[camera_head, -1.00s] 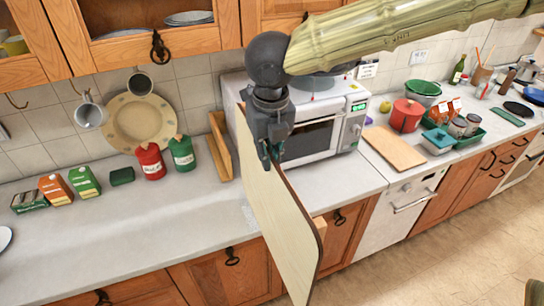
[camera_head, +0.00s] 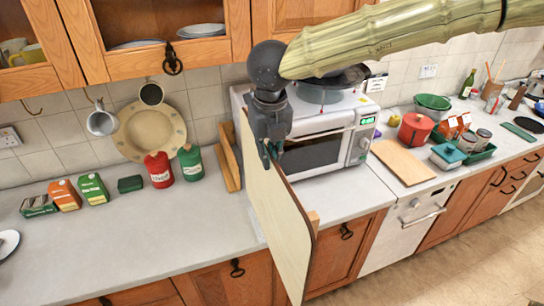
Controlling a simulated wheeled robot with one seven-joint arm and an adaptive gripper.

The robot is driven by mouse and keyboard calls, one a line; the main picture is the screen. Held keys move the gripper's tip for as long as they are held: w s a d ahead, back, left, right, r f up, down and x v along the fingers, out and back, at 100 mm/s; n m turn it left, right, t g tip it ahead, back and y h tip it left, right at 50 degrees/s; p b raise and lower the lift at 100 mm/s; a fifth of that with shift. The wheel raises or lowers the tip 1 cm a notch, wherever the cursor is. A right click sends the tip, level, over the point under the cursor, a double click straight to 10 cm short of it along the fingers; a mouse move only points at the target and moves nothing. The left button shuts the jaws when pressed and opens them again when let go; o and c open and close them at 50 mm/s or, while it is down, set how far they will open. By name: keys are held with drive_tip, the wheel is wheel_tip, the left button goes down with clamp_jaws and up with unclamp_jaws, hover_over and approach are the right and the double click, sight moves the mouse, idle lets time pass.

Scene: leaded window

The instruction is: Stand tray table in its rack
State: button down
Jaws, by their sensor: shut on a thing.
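The tray table is a large thin board, its pale broad face (camera_head: 278,215) toward the left front. It hangs upright on edge at the counter front, its lower end running out of the bottom of the picture. My gripper (camera_head: 268,155) is shut on its upper edge, in front of the microwave. A wooden piece with upright slats (camera_head: 226,165), which looks like the rack, stands on the counter against the wall, left of the microwave. The board's far upper edge overlaps or nearly meets it in the picture; I cannot tell whether they touch. The rack's right part is hidden.
The microwave (camera_head: 318,150) stands right behind the board, with a pan (camera_head: 325,90) on top. Red and green jars (camera_head: 158,170) stand left of the rack. A cutting board (camera_head: 402,162) lies to the right. The counter (camera_head: 150,225) at left front is clear.

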drive_tip(key=w+a, duration=0.2)
drive_tip(key=w, duration=0.5)
drive_tip(key=w+a+f, duration=0.1)
drive_tip(key=w+a, duration=0.2)
drive_tip(key=w, duration=0.5)
idle(1.7)
drive_tip(key=shift+w, duration=0.1)
